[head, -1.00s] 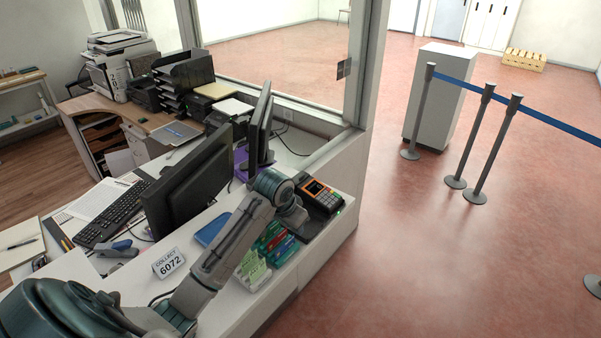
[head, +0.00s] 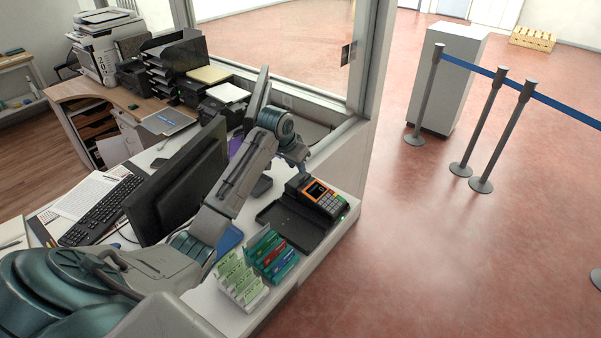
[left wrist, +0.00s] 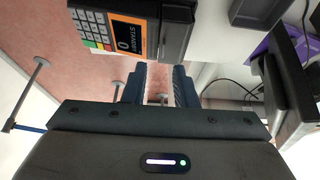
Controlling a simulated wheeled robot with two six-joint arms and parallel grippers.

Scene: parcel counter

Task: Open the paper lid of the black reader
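The black reader (head: 328,197) stands on the counter near its right edge, with an orange-framed screen and a keypad; its screen and keypad also show at the top of the left wrist view (left wrist: 125,30). Its paper lid (left wrist: 177,32) is the dark block beside the screen and looks shut. My left gripper (head: 303,170) is at the reader's far left side in the head view, partly hidden by its own wrist. In the left wrist view the fingers (left wrist: 160,85) are apart, with floor showing between them. They hold nothing. My right gripper is not in view.
A black tray (head: 284,222) lies in front of the reader. Racks of green cards (head: 240,277) and coloured cards (head: 270,253) stand nearer. A monitor (head: 180,190) and keyboard (head: 105,208) are to the left. The counter's right edge drops to open floor.

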